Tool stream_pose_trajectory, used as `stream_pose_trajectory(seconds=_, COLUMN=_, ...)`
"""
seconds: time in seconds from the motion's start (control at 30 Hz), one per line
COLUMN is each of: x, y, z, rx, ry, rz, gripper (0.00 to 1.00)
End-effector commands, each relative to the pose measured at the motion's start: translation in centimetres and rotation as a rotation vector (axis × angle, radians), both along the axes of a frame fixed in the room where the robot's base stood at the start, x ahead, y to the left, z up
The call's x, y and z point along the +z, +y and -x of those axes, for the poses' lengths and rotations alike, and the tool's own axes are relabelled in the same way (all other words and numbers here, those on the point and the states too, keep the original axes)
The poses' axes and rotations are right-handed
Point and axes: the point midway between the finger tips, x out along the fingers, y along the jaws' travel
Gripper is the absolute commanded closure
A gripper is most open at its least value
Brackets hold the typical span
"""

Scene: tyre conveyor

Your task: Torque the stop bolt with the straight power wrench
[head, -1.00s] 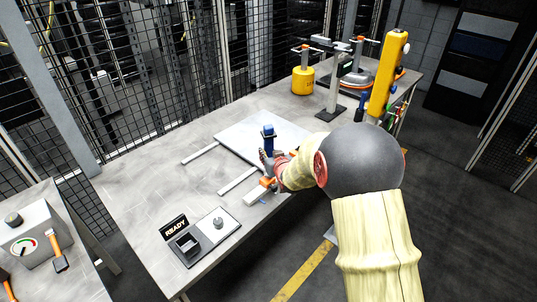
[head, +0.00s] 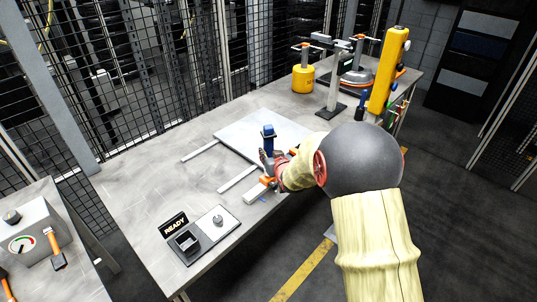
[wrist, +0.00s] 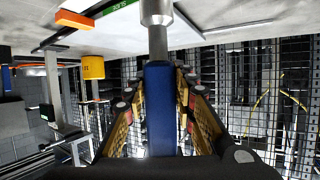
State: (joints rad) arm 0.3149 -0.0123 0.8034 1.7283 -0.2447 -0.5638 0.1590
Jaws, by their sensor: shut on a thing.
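The straight power wrench (head: 268,134) has a blue body and stands about upright at the near edge of the pale plate on the bench. My gripper (head: 267,160) is shut on it. In the wrist view the blue wrench body (wrist: 159,100) lies between the two fingers of my gripper (wrist: 158,95). Its metal shaft ends in a grey socket (wrist: 157,10) at the top of that picture, close to the plate. I cannot make out the stop bolt. Whether the socket sits on a bolt is not visible.
A READY sign (head: 173,226) stands by a small tray (head: 214,243) with a square holder and knob at the bench's near end. A yellow canister (head: 303,79), a grey post (head: 333,90) and a tall yellow unit (head: 387,72) stand farther back. Wire fencing runs behind the bench.

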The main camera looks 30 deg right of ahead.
Motion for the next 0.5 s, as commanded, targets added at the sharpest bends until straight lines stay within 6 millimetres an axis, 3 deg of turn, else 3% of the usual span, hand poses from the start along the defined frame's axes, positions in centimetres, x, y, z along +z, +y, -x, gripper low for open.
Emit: stream_pose_trajectory(seconds=0.5, x=-0.32, y=-0.03, z=-0.14, rx=0.000, ry=-0.006, rz=0.001, gripper=1.00)
